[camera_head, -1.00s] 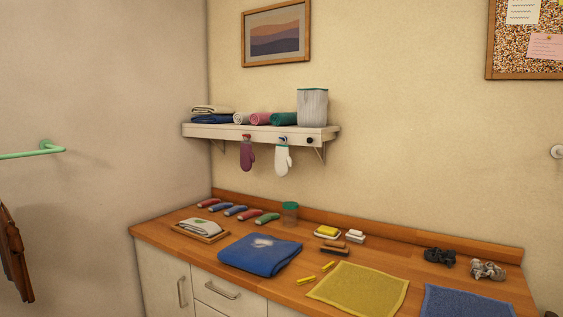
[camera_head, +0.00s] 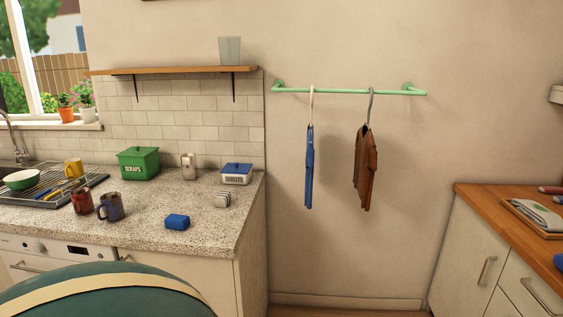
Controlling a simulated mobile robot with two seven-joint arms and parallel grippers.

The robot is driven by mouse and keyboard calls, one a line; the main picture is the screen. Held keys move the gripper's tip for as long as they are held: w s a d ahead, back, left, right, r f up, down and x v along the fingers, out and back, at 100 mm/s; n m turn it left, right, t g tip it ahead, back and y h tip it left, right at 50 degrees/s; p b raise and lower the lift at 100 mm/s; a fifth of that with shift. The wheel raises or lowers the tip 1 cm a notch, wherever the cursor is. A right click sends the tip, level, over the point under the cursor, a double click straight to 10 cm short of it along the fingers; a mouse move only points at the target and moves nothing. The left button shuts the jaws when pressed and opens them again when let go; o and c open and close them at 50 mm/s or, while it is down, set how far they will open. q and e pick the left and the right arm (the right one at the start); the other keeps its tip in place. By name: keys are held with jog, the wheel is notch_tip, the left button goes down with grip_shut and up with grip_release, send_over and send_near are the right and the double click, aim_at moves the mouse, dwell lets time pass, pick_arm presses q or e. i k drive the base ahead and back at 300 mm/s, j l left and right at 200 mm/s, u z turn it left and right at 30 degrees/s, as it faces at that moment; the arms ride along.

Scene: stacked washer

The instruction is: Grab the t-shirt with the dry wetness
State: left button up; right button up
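Two garments hang on hangers from a green wall rail (camera_head: 350,91) in the middle of the head view. The left one is a blue garment (camera_head: 309,168), seen nearly edge-on. The right one is a brown garment (camera_head: 366,168) that looks like a t-shirt, also turned side-on. I cannot tell from their look which one is dry. A gap of bare wall lies between them. Neither of my grippers is in view.
A stone counter (camera_head: 180,205) with mugs, a green scraps tin (camera_head: 139,162) and other items stands left. A wooden counter (camera_head: 490,200) with cabinets stands right. A rounded teal object (camera_head: 110,295) fills the bottom left. Open floor shows below the rail.

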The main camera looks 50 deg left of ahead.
aim_at(310, 154)
jog(key=u, duration=1.5)
jog(key=i+l+u, duration=0.1)
jog(key=u, duration=0.25)
jog(key=i+l+u, duration=0.15)
jog(key=u, duration=0.25)
jog(key=i+l+u, duration=0.25)
jog(key=l, duration=0.4)
jog(key=i+l+u, duration=0.15)
jog(key=l, duration=0.25)
jog(key=i+l, duration=0.2)
jog(key=l, duration=0.15)
jog(key=i+l, duration=0.15)
jog(key=l, duration=0.2)
jog(key=i+l+u, duration=0.1)
jog(key=l, duration=0.25)
jog(key=i, duration=0.1)
